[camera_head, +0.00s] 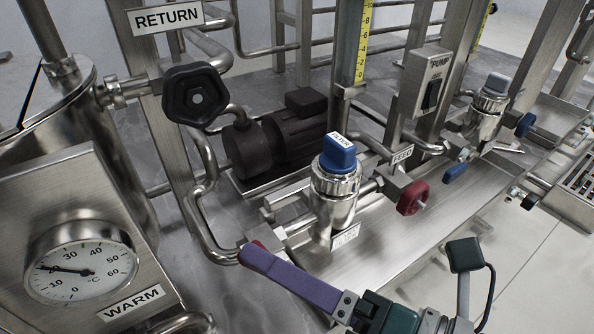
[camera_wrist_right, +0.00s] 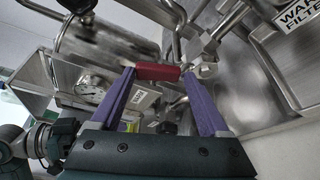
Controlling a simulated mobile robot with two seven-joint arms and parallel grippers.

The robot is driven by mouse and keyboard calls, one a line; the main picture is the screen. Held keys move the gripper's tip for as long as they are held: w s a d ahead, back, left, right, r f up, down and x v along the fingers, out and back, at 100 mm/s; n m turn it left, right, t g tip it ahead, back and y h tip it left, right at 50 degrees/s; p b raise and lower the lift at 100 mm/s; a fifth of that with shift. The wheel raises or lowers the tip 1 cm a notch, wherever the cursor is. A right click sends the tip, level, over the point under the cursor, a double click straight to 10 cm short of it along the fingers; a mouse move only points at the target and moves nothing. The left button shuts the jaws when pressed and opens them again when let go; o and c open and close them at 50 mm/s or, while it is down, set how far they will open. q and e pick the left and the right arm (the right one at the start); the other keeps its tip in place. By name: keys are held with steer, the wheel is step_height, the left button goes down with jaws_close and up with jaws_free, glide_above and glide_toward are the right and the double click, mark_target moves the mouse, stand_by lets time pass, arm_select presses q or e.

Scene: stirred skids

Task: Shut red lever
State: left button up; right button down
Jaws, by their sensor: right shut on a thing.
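My right gripper (camera_head: 256,255) reaches in from the bottom of the head view with its purple fingers at the pipe below the blue-capped valve. It is shut on the red lever (camera_wrist_right: 158,72), which lies between the two purple fingertips in the wrist view. In the head view only a small red edge of the lever shows by the fingertips; the fingers hide the rest. The lever's exact angle to its pipe is hard to tell. My left gripper is not in view.
The blue-capped valve (camera_head: 336,183) stands close above my right fingers. A red handwheel (camera_head: 411,198) sits near the FEED label. A black RETURN handwheel (camera_head: 196,95) and a temperature gauge (camera_head: 82,272) are to the left. Open floor (camera_head: 505,238) lies at the right.

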steer(key=m, duration=0.1)
steer(key=w+d+m+y, duration=0.1)
steer(key=m, duration=0.1)
steer(key=d+m+y+b, duration=0.1)
steer(key=shift+w+r+t, duration=0.3)
steer(key=shift+r, duration=0.05)
steer(key=shift+d+m, duration=0.1)
steer(key=shift+m, duration=0.2)
steer(key=shift+c, duration=0.5)
jaws_free()
steer(key=shift+d, duration=0.1)
steer(key=shift+o, duration=0.5)
steer(key=p+v, duration=0.2)
steer(key=v, duration=0.7)
steer(key=shift+d+f+p, duration=0.15)
steer(key=shift+d+p, duration=0.1)
steer(key=shift+p, duration=0.15)
steer(key=shift+s, duration=0.15)
